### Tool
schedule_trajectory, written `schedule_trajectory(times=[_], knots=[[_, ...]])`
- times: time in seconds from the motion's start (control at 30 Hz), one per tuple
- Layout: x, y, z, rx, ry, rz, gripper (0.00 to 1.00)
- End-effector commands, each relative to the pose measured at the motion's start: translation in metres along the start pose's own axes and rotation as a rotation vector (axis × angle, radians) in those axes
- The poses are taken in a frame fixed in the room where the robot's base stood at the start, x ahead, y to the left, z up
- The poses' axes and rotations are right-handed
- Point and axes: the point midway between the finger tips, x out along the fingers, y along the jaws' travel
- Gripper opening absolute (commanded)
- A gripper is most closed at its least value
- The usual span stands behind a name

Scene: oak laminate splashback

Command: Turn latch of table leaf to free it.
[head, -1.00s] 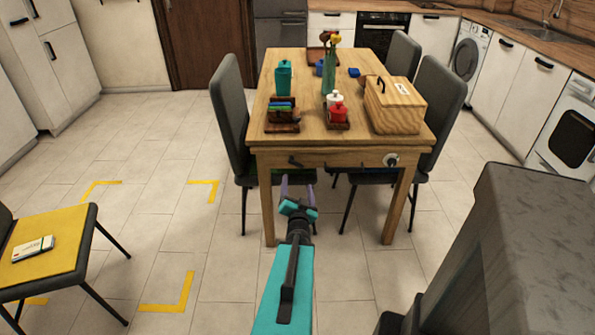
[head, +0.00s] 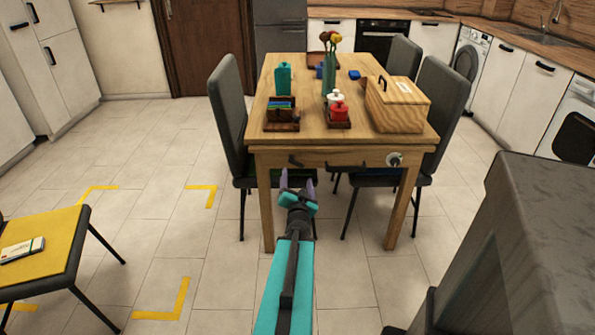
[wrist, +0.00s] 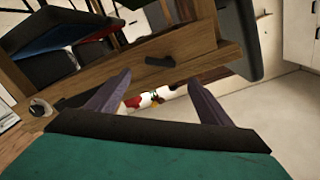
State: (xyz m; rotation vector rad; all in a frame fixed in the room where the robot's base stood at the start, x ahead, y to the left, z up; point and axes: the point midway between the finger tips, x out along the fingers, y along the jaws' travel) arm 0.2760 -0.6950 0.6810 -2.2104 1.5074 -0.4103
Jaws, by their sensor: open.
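The wooden table (head: 345,143) stands ahead with a drawer-like front panel. A round pale latch knob with a dark centre (head: 394,159) sits at the right of that panel. A dark bar handle (head: 296,162) is at its left. My gripper (head: 297,184) is open and empty, its two purple fingers pointing towards the table front, below the handle in the picture and well left of the knob. In the tilted wrist view, the fingers (wrist: 159,80) are spread, with the handle (wrist: 160,61) beyond them and the round knob (wrist: 40,107) off to the left.
Grey chairs (head: 228,115) flank the table. A wooden box (head: 398,105), jars (head: 338,110) and a vase (head: 330,75) stand on it. A yellow-seated chair (head: 40,250) is at left, and a dark grey block (head: 530,240) at right. Marked floor between is clear.

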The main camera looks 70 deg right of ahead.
Motion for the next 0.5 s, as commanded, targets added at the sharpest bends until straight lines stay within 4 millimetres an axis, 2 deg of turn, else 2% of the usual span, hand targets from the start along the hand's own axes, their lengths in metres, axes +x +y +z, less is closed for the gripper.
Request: schedule_trajectory(times=[0.17,0.5], knots=[[0.005,0.002,0.003,0.000,0.002,0.000,0.73],[0.038,-0.001,-0.001,-0.001,0.000,0.001,0.73]])
